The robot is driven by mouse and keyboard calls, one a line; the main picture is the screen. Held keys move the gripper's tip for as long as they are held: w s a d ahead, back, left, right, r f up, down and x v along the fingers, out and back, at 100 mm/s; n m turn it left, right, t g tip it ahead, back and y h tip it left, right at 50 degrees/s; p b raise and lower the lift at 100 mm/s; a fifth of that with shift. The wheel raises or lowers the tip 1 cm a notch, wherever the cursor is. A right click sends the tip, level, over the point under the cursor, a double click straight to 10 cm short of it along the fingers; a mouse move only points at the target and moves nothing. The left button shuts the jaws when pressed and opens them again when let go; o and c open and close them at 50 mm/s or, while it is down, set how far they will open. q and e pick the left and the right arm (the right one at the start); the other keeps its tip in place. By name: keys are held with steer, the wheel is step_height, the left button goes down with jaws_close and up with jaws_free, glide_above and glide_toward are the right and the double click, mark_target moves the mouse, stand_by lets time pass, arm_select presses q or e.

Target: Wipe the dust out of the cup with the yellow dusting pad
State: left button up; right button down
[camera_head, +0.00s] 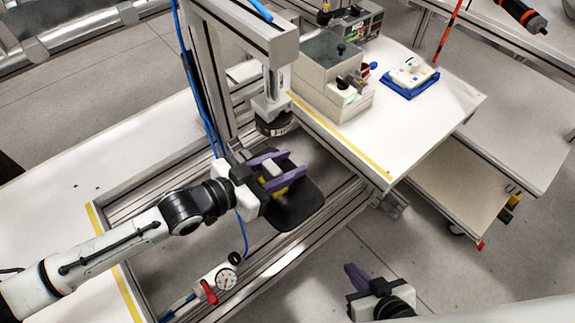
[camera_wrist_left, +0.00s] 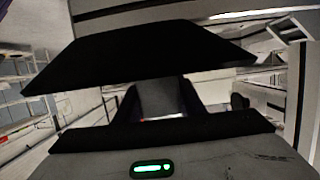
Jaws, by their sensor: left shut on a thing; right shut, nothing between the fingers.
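My left gripper (camera_head: 277,170), with purple fingers, is shut on a small pale block, apparently the handle of the yellow dusting pad (camera_head: 280,191). Only a little yellow shows below the fingers. A dark, rounded, bowl-like piece, apparently the cup (camera_head: 297,210), lies under the pad in the frame; its inside, any dust and any contact with the pad are hidden or too dark to tell. The left wrist view shows the gripped block (camera_wrist_left: 158,98) between dark fingers, with a wide black shape beyond. My right gripper (camera_head: 357,277) is shut and empty at the bottom.
A press head (camera_head: 275,120) hangs close behind the left gripper, under a metal frame (camera_head: 250,30). A blue hose runs down beside the arm. A grey box (camera_head: 325,80) and a blue tray (camera_head: 409,84) stand on the white table.

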arm_select(q)
steer(key=shift+s+f, duration=0.1)
steer(key=shift+f, duration=0.05)
steer(key=shift+s+d+p, duration=0.35)
steer(key=shift+s+p, duration=0.25)
steer(key=shift+s+d, duration=0.55)
steer(key=shift+s, duration=0.25)
steer(key=shift+w+a+b, duration=0.25)
steer(key=shift+w+a, duration=0.25)
steer(key=shift+w, duration=0.25)
steer(key=shift+w+a+b, duration=0.25)
steer(key=shift+w+a, duration=0.2)
steer(key=shift+w, duration=0.3)
steer(key=shift+r, duration=0.25)
